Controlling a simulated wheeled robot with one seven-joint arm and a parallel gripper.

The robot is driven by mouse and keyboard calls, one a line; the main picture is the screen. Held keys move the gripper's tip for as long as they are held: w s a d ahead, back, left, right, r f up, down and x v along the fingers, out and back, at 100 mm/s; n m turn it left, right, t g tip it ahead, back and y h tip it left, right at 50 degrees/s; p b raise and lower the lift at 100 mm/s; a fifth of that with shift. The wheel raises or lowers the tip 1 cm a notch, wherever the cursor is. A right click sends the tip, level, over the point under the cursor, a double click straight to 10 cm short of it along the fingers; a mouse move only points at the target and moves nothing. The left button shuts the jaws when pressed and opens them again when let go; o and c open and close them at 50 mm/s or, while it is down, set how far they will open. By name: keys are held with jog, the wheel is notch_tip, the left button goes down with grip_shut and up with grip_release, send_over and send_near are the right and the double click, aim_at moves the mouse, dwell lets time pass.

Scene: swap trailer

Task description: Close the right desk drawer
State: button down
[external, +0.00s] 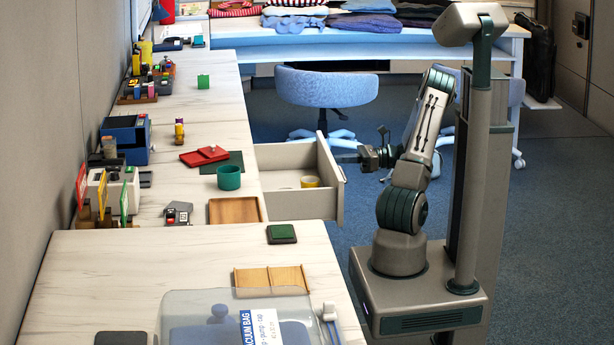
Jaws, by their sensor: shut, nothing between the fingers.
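The desk drawer (343,196) stands pulled out from the long desk (220,85), on the side facing me. A yellow roll (310,182) lies inside it. My gripper (340,159) is shut and empty. It points left at the upper far part of the drawer front, close to its outer side. I cannot tell whether the fingertips touch the drawer front. The drawer's handle cannot be made out clearly.
A blue chair (326,88) stands behind the drawer. The nearer table (190,262) holds a clear vacuum bag (180,305). Floor beside the drawer is clear.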

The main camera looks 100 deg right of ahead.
jog(key=w+p, duration=0.6)
jog(key=w, duration=2.1)
jog(key=shift+w, duration=0.15)
jog(key=shift+w+r, duration=0.1)
jog(key=shift+r, duration=0.15)
